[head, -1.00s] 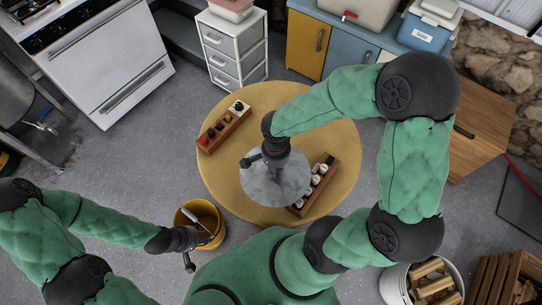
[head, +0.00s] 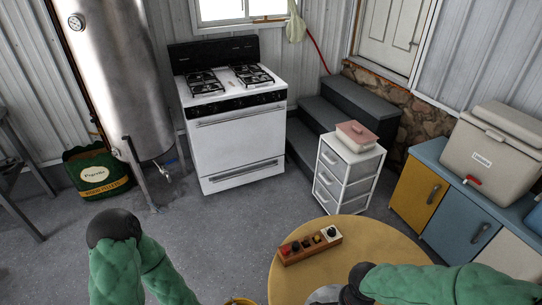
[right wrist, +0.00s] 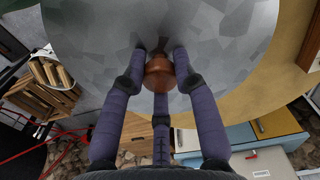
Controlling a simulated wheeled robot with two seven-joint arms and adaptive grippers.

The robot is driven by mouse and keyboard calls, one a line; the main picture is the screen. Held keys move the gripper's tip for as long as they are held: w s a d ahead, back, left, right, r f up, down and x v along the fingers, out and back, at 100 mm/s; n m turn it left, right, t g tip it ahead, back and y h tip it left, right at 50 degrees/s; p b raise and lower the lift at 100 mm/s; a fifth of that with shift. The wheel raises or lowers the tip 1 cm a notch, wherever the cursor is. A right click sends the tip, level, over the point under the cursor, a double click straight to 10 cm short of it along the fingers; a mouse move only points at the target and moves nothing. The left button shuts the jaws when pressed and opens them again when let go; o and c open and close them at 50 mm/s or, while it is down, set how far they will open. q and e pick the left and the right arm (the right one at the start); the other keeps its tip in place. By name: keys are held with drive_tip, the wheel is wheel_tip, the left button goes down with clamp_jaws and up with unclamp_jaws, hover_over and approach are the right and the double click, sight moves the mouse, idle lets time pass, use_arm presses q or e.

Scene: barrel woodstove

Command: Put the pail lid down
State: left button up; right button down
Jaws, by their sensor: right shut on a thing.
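The grey galvanised pail lid (right wrist: 100,50) fills the top of the right wrist view, with a brown wooden knob (right wrist: 158,78) at its middle. My right gripper (right wrist: 160,68) has its fingers closed around this knob. In the head view only a sliver of the lid (head: 322,295) shows at the bottom edge, over the round yellow table (head: 400,250). I cannot tell whether the lid touches the tabletop. The rim of the yellow pail (head: 240,301) just shows at the bottom edge. My left arm is partly visible, but its gripper is out of view.
A white drawer unit (head: 347,180), cabinets (head: 460,215) and a white stove (head: 238,140) stand beyond.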

drive_tip(key=w+a+f+n, duration=0.1)
drive_tip(key=w+a+n, duration=0.1)
drive_tip(key=w+n, duration=0.9)
drive_tip(key=shift+w+a, duration=0.35)
drive_tip(key=shift+w, duration=2.2)
